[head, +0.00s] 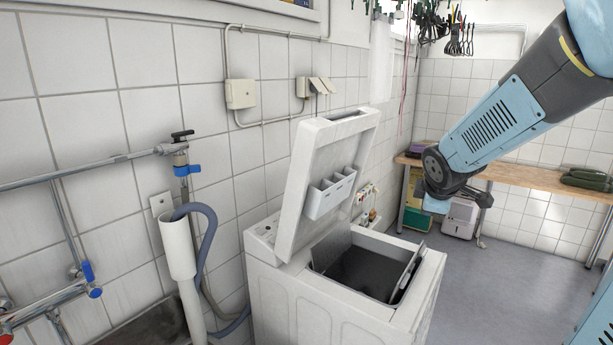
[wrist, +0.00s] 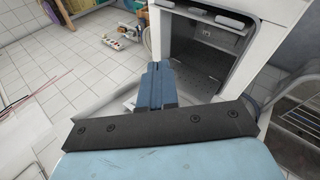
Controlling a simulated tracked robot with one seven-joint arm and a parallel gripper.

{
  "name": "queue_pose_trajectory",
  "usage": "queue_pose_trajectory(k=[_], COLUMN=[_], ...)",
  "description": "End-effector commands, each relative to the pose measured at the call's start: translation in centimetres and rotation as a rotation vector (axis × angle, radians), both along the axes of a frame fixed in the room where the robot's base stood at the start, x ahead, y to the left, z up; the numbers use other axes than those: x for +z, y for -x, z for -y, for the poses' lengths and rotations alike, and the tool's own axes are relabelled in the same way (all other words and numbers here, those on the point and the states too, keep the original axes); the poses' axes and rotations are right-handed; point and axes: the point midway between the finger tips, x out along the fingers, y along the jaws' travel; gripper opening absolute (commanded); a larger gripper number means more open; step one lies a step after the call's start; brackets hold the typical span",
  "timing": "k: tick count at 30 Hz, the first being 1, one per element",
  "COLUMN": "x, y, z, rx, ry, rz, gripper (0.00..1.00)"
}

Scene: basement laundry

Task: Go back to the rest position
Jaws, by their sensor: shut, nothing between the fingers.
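My gripper (wrist: 158,84) shows in the wrist view as two blue fingers pressed together, with nothing between them. In the head view my gripper (head: 440,200) hangs at the end of my arm, which comes in from the upper right. There it appears to the right of the raised lid of the white top-loading washing machine (head: 300,302). Its fingertips are too small to make out there. The machine's open drum space (wrist: 203,50) shows beyond the fingers in the wrist view. I cannot tell the exact gap between gripper and machine.
The raised lid (head: 296,200) stands up from the machine. A wooden bench (head: 525,177) runs along the back wall with a white container (head: 460,217) below it. Pipes and a grey hose (head: 210,240) are at the left. Grey floor (head: 520,290) is clear at right.

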Motion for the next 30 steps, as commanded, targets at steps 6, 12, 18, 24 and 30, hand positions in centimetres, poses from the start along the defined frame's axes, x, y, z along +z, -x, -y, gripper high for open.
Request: queue_pose_trajectory(k=[6,12,18,24,30], x=[3.2,4.9,5.8,6.0,6.0], y=[6.1,12.0,17.7,21.2,22.1], z=[-0.8,-2.1,-3.7,-5.0,-5.3], rx=[-0.295,-0.554,-0.782,-0.919,-0.957], ry=[-0.221,-0.441,-0.653,-0.785,-0.819], rz=[0.016,0.010,-0.021,-0.057,-0.071], gripper=[0.00,0.00,0.00,0.00,0.00])
